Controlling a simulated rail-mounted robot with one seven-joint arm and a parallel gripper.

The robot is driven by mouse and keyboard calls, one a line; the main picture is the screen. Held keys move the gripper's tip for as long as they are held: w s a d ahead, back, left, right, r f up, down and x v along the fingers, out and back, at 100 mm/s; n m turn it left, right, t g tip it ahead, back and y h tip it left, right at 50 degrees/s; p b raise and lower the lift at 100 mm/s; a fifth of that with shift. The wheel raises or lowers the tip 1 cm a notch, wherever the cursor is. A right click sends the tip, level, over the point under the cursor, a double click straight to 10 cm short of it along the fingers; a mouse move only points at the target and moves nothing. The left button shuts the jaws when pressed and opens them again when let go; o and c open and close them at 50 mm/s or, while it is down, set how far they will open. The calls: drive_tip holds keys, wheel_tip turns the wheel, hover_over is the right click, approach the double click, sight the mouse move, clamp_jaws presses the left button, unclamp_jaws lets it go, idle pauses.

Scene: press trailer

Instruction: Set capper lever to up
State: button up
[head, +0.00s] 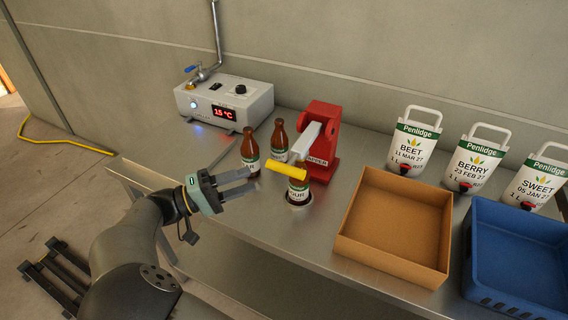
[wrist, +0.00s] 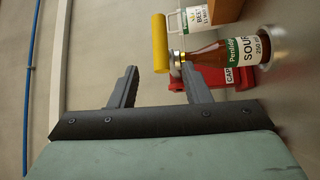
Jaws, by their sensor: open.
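The red capper (head: 323,136) stands on the steel bench. Its pale lever arm (head: 306,143) slopes down toward the front and ends in a yellow handle (head: 286,172). The handle sits low, in front of the top of a brown bottle labelled SOUR (head: 298,190) that stands upright at the capper. My gripper (head: 252,179) is open and empty, just left of the handle, fingers pointing at it. In the wrist view the yellow handle (wrist: 160,43) lies ahead, in line with the gap between the fingers (wrist: 160,68). I cannot tell whether they touch it.
Two brown bottles (head: 250,150) (head: 279,139) stand behind the handle, close to my fingers. A grey control box (head: 240,100) is at the back left. An open cardboard box (head: 395,250) and a blue crate (head: 480,285) are on the right. Several white jugs (head: 414,140) stand behind them.

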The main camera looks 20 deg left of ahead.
sight(276, 170)
drive_tip(key=p+x, duration=0.2)
drive_tip(key=x, duration=0.8)
drive_tip(key=shift+d, duration=0.1)
clamp_jaws()
